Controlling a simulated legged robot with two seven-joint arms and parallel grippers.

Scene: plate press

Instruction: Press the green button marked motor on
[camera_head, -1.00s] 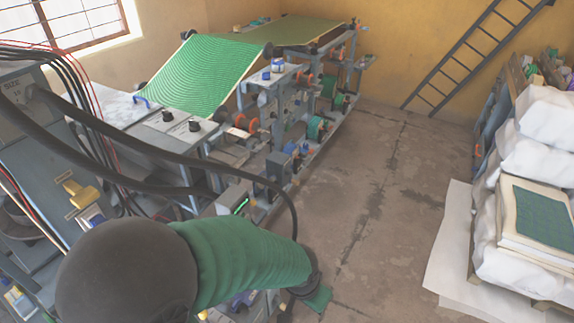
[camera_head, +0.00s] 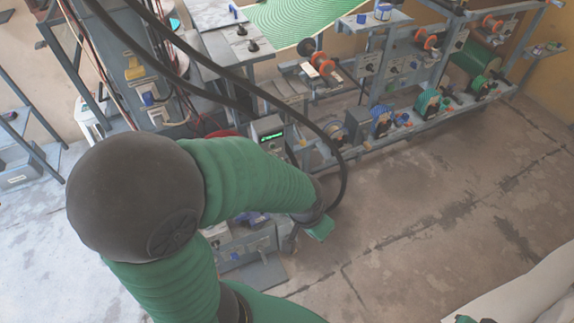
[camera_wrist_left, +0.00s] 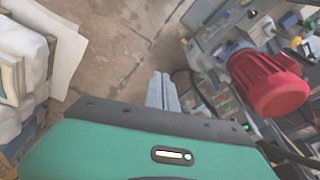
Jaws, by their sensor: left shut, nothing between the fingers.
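I cannot make out a green button marked motor on in either view. Small green spots on the machine panel (camera_wrist_left: 226,107) in the left wrist view are too small and blurred to read. My left gripper (camera_wrist_left: 164,90) is shut and empty, its two grey fingers together over the concrete floor, left of the panel. In the head view its green hand (camera_head: 320,229) shows past the dark cuff, beside the press; its fingers are hard to make out. My arm hides part of the machine. My right gripper is in neither view.
A red motor (camera_wrist_left: 268,82) stands right of my fingers. A control box with a lit green display (camera_head: 271,137) stands behind my forearm. The press frame (camera_head: 400,130) runs to the right. Open concrete floor (camera_head: 420,235) lies at the right.

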